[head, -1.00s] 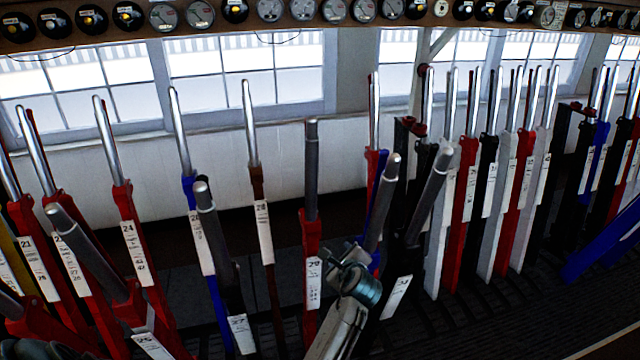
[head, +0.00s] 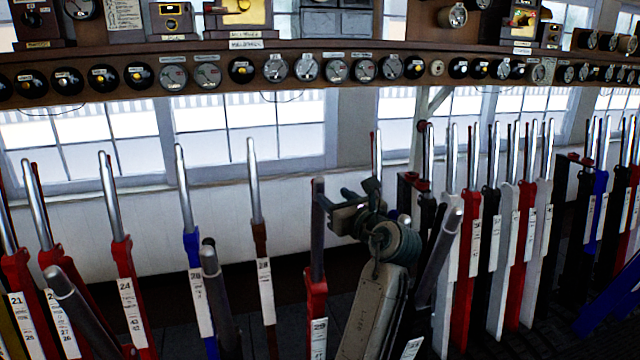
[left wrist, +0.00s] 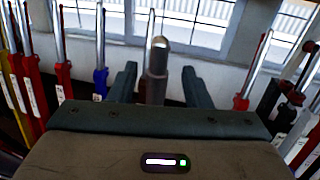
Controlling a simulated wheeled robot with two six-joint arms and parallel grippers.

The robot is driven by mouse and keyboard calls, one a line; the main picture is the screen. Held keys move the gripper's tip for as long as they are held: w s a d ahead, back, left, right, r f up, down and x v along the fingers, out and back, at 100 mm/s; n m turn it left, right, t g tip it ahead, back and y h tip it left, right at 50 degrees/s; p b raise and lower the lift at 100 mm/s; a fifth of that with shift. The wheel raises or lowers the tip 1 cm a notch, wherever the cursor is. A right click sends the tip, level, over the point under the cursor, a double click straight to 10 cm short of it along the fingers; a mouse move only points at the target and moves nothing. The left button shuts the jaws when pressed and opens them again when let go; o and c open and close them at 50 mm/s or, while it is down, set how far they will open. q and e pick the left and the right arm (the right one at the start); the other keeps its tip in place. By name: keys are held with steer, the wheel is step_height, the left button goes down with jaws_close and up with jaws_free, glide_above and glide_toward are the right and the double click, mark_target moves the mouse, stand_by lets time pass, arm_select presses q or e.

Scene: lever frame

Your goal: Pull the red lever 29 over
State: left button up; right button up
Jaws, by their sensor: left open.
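The red lever 29 (head: 317,300) stands near the middle of the head view, with a white number plate low on its red body and a dark grey handle (head: 318,240) above. My left gripper (head: 326,204) is at the upper part of this handle, coming from its right. In the left wrist view the grey handle with its rounded top (left wrist: 158,62) stands between the two open fingers (left wrist: 157,84), with gaps visible on both sides. The fingers are not closed on it. The lever's lower end is out of view. My right gripper is not in view.
Blue lever (head: 194,265) and brown lever 28 (head: 262,270) stand to the left. A dark grey-handled lever (head: 440,245) leans close to my arm on the right, beside a dense row of levers. A shelf with dials (head: 305,67) runs above, before windows.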

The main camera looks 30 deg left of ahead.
mark_target(321, 187)
arm_select(q)
steer(key=p+x, duration=0.2)
steer(key=x, duration=0.5)
steer(key=shift+a, duration=0.15)
steer(key=shift+w+a, duration=0.3)
steer(key=shift+a, duration=0.1)
steer(key=shift+f, duration=0.1)
steer(key=c, duration=0.9)
steer(key=shift+f, duration=0.1)
jaws_close()
